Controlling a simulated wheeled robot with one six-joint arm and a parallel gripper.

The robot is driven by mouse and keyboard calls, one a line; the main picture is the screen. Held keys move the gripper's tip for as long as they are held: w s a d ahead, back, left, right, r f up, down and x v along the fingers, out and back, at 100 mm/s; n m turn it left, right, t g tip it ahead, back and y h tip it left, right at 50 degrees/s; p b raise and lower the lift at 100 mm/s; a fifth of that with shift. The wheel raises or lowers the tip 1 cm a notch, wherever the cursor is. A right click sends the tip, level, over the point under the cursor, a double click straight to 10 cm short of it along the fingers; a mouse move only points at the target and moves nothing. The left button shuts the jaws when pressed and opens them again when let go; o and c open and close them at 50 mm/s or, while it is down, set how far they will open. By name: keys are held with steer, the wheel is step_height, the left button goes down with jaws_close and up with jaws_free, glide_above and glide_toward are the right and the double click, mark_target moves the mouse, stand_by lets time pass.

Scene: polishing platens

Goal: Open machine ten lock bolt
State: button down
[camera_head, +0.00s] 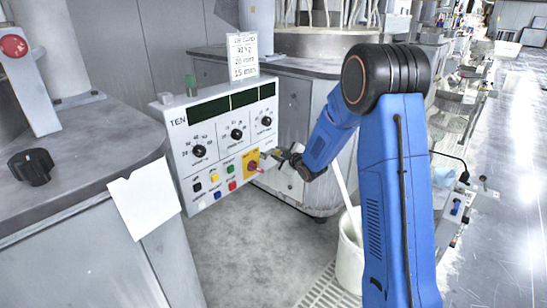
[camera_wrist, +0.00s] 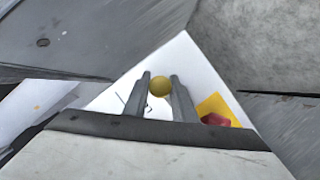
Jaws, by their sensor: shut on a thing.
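Machine ten's white control panel (camera_head: 215,150), marked TEN, stands left of centre in the head view, with dials, coloured buttons and a yellow plate (camera_head: 251,161) with a red switch. My gripper (camera_head: 272,154) is at the panel's right edge, close to that plate. In the wrist view, the two fingers (camera_wrist: 159,80) are shut on a small round yellow knob (camera_wrist: 160,86). The yellow plate with the red switch (camera_wrist: 216,119) is just right of the fingers. The lock bolt cannot be told clearly beyond this knob; its shaft is hidden.
A grey machine top with a black knob (camera_head: 31,167) and a hanging white sheet (camera_head: 145,198) is at the left. A white bucket (camera_head: 350,258) with a pale pole stands beside my arm. Another grey machine is behind the panel. Open floor (camera_head: 505,220) lies at the right.

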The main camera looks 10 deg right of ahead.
steer(key=shift+w+d, duration=0.1)
steer(key=shift+d, duration=0.05)
steer(key=c, duration=1.5)
jaws_free()
steer(key=shift+o, duration=0.2)
steer(key=v, duration=1.7)
steer(key=shift+d, duration=0.15)
